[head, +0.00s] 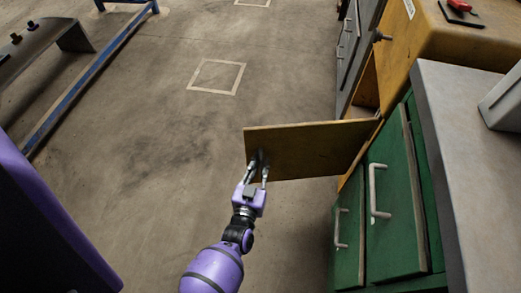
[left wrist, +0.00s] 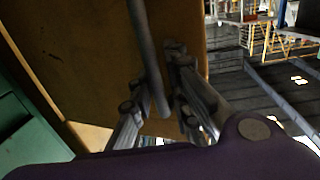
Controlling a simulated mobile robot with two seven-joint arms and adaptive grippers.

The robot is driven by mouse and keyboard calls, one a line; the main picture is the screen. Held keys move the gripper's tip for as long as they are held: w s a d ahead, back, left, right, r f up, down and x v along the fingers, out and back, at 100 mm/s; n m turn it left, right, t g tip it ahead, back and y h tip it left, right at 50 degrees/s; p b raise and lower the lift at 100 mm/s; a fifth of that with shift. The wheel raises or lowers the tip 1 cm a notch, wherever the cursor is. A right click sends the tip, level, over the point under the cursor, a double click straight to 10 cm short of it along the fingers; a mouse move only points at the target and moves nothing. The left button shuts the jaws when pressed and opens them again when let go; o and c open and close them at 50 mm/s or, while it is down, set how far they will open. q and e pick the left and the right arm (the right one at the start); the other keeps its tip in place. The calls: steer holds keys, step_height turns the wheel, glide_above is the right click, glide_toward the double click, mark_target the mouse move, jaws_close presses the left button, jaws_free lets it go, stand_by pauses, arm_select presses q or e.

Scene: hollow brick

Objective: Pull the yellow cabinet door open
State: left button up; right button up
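The yellow cabinet door (head: 305,150) stands swung far out from the yellow cabinet (head: 425,40), hinged at its right edge in the head view. In the left wrist view, a grey bar handle (left wrist: 146,50) on the door (left wrist: 80,60) passes between the two fingers of my left gripper (left wrist: 155,85). I cannot tell whether the fingers press on the bar. My right gripper is not in view.
A green cabinet (head: 392,200) with grey handles and a grey top (head: 450,130) stands right of the door. Grey cabinets (head: 355,45) stand beyond. A blue-railed bench frame (head: 90,85) is at the left. The concrete floor (head: 150,150) left of the door is clear.

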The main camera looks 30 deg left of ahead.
mark_target(263, 140)
arm_select(q)
steer(key=r, duration=0.9)
steer(key=shift+w+a, duration=0.15)
steer(key=shift+w, duration=0.2)
steer(key=shift+f, duration=0.2)
steer(key=shift+s, duration=0.1)
